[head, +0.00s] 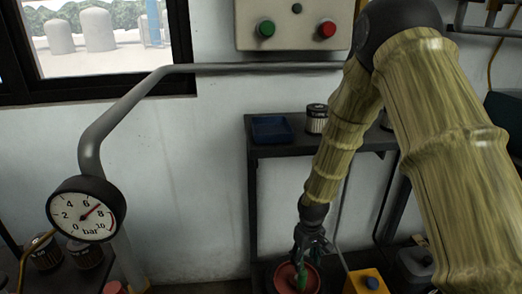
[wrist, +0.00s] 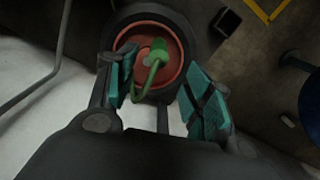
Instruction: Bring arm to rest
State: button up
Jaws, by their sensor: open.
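My arm reaches down from the upper right in the head view, bent at its upper joint. My gripper (head: 312,246) points down at its lower end, over a red round part with a green piece on it. In the wrist view my gripper (wrist: 160,92) is open, its two teal pads apart. The green piece (wrist: 153,62) shows between and just beyond the pads, in front of the red disc (wrist: 169,43). I cannot tell whether either pad touches the green piece. The disc's lower part is partly hidden by the fingers.
A dark shelf (head: 318,146) with a blue tray (head: 271,129) and a canister (head: 316,118) stands by the wall behind my arm. A yellow box (head: 366,281) is right of my gripper. A pressure gauge (head: 86,209) and grey pipe (head: 101,128) are at the left. A control box (head: 294,22) hangs above.

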jog(key=s+d+f+m, duration=0.1)
jog(key=s+f+m, duration=0.1)
jog(key=s+f, duration=1.55)
jog(key=s+d+f+m, duration=0.2)
jog(key=s, duration=1.7)
notch_tip(320, 180, up, 29)
jog(key=p, duration=2.9)
jog(key=shift+w+r, duration=0.2)
jog(key=shift+w, duration=0.1)
jog(key=shift+d, duration=0.1)
